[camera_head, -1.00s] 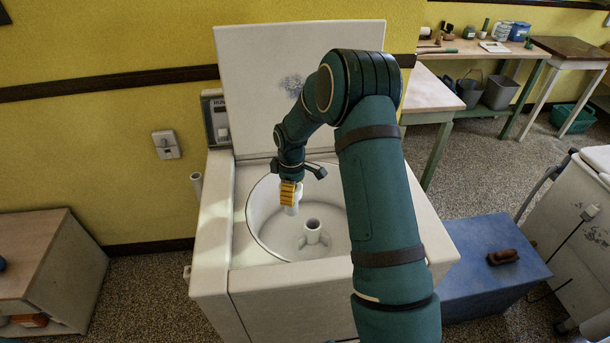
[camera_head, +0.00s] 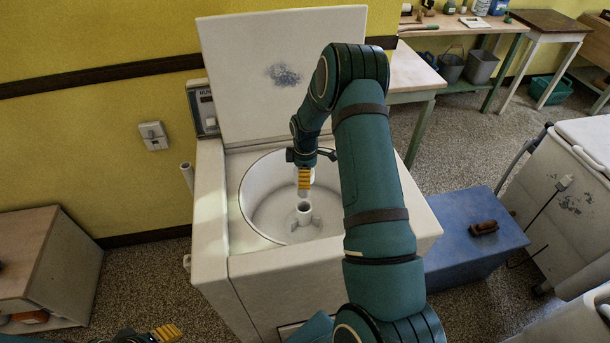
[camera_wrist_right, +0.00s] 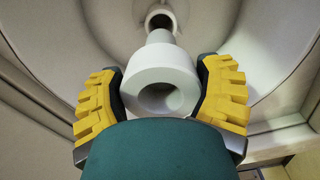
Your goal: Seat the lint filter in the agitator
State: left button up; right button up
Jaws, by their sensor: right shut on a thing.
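My right gripper (camera_head: 304,180) is over the washer tub (camera_head: 250,205), its yellow fingers pointing down. In the wrist view the right gripper (camera_wrist_right: 162,85) is shut on the lint filter (camera_wrist_right: 160,58), a white stepped cylinder with a round hollow in its near end. The agitator (camera_head: 304,214), a white post with fins, stands in the tub just below the gripper. Its round open top (camera_wrist_right: 148,20) shows beyond the filter's narrow end. I cannot tell whether the two touch. My left gripper (camera_head: 166,332) is partly visible at the bottom edge; its opening is unclear.
The washer's lid (camera_head: 235,75) stands open behind the tub. A blue box (camera_head: 460,240) with a brown object (camera_head: 484,227) stands right of the washer. A wooden cabinet (camera_head: 35,250) is at the left. Another white washer (camera_head: 570,190) stands at the right.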

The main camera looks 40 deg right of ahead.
jog(key=b, duration=0.5)
send_near(305, 201)
jog(key=shift+s+a+r, duration=0.25)
jog(key=shift+s+a, duration=0.5)
jog(key=shift+s, duration=0.15)
jog(key=shift+b, duration=0.35)
dwell(1.0)
jog(key=shift+f+b, duration=0.5)
jog(key=shift+f, duration=0.1)
jog(key=shift+f+b, duration=2.35)
jog(key=shift+f, duration=0.7)
dwell(1.3)
